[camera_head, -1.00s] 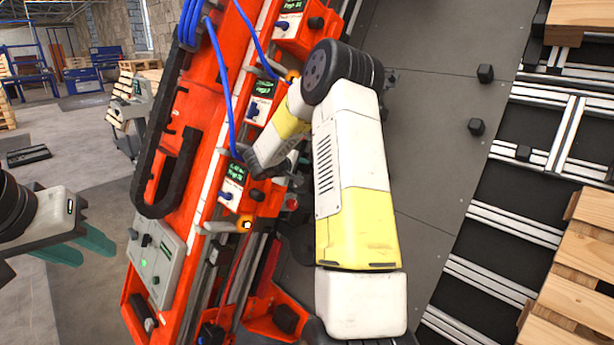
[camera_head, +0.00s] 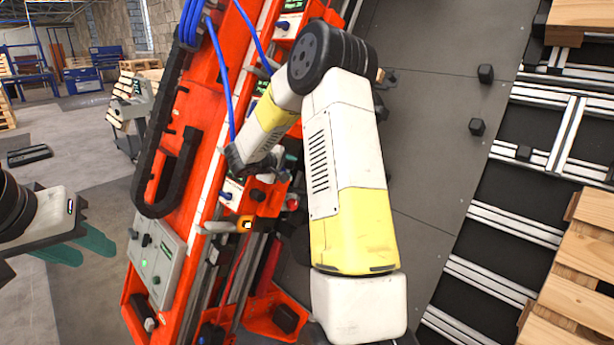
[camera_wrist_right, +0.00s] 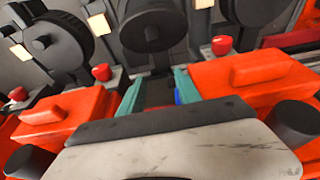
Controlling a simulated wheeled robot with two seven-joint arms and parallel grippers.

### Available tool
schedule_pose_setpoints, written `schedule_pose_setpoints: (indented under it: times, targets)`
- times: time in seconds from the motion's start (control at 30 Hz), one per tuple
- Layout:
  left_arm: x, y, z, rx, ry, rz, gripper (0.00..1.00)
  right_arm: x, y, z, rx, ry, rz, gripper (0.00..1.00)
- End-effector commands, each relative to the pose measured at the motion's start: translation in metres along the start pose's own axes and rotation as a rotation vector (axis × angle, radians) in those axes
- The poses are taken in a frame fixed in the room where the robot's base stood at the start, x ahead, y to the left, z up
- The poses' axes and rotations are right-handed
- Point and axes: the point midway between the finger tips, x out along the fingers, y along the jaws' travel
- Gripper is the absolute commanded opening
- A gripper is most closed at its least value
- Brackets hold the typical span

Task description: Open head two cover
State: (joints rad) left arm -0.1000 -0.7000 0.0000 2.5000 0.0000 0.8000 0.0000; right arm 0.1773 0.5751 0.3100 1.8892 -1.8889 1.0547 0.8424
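The orange-red gantry (camera_head: 208,120) carries several heads with small displays and blue knobs; their lettering is too small to read, so I cannot tell which is head two. In the right wrist view, one orange cover with a raised handle (camera_wrist_right: 255,72) is right of my right gripper (camera_wrist_right: 160,88), another (camera_wrist_right: 62,115) is left. My right gripper's teal fingers are apart, with a dark gap and a bit of blue between them. My left gripper (camera_head: 75,248) is open and empty, away from the gantry.
Red knobs (camera_wrist_right: 102,72) and dark round reels (camera_wrist_right: 152,28) stand beyond the covers. A grey control panel (camera_head: 158,262) with a green light is low on the gantry. Blue hoses (camera_head: 222,75) run along it. Wooden pallets (camera_head: 575,285) lie on rails at the right.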

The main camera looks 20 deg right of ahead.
Motion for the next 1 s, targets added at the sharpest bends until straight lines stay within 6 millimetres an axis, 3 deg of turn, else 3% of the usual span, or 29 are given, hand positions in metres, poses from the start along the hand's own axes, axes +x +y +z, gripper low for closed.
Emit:
schedule_pose_setpoints:
  times: [0.17,1.0]
  targets:
    - [0.0,0.0,0.0,0.0,0.0,0.0,0.36,-0.004,0.0,0.004,-0.001,-0.001,0.0,0.4]
    - [0.0,0.0,0.0,0.0,0.0,0.0,0.36,-0.066,0.0,0.059,0.0,-0.002,0.0,0.4]
